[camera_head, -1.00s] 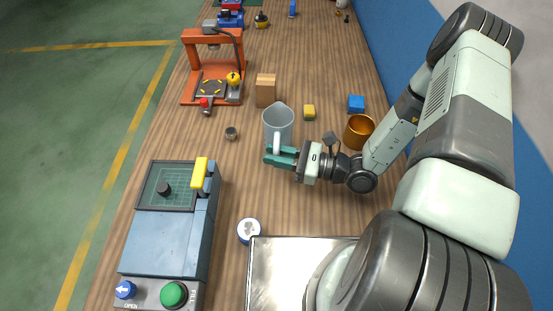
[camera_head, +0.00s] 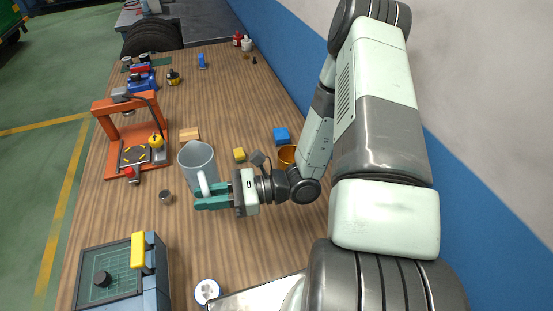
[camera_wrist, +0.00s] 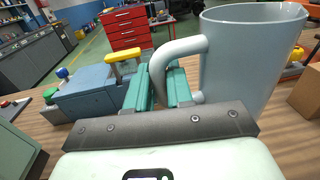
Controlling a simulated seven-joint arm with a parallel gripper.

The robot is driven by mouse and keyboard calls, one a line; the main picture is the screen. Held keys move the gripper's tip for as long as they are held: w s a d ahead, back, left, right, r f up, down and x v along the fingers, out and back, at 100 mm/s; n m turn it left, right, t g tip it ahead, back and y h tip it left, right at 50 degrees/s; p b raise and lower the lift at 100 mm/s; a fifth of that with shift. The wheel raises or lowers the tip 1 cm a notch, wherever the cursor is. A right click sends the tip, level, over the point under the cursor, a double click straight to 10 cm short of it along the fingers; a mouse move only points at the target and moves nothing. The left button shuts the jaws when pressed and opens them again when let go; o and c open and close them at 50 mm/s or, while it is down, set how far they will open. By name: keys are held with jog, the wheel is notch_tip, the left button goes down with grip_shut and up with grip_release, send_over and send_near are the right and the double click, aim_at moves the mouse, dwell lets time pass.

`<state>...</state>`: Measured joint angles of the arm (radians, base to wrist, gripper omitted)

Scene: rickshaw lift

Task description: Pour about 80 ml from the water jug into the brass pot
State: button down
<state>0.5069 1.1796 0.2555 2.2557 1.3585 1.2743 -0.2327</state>
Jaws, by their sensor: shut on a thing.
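The water jug (camera_head: 190,160) is a grey-blue, open-topped vessel, roughly upright. My gripper (camera_head: 205,201) is shut on its handle, with green fingers on either side of it. The wrist view shows the handle between the fingers (camera_wrist: 172,85) and the jug body (camera_wrist: 240,65) to the right. The jug appears raised above the bench, though its base is not clear. The water level cannot be seen. The brass pot (camera_head: 286,156) stands to the right of the jug, partly hidden by my arm.
An orange frame (camera_head: 99,121) stands at the left. A blue-grey control box (camera_head: 118,268) is in front.

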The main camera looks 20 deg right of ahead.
jog(key=s+d+n+g+h, duration=0.2)
jog(key=s+n+g+h, duration=0.3)
jog(key=s+n+g, duration=0.7)
jog(key=s+d+n+g+h, duration=0.2)
jog(key=d+n+g+h, duration=0.65)
jog(key=d+h, duration=0.55)
jog(key=w+d+f+n+t+h, duration=0.4)
jog(key=w+d+n+t+h, duration=0.2)
jog(key=w+n+t+h, duration=0.7)
jog(key=w+a+f+n+t, duration=0.1)
jog(key=w+a+n+t, duration=0.1)
jog(key=w+n+t, duration=0.1)
jog(key=w+a+f+n+t+h, duration=0.1)
jog(key=w+a+f+n+t, duration=0.1)
jog(key=t, duration=0.4)
jog(key=w+a+f+n+t, duration=0.1)
jog(key=w+a+n+t, duration=0.1)
jog(key=w+n+t, duration=0.2)
jog(key=shift+w+a+f+n+t, duration=0.1)
jog(key=shift+w+f+n+t, duration=0.15)
jog(key=shift+n+t, duration=0.3)
jog(key=shift+w+a+f+t, duration=0.2)
jog(key=shift+a+t, duration=0.1)
jog(key=shift+t, duration=0.1)
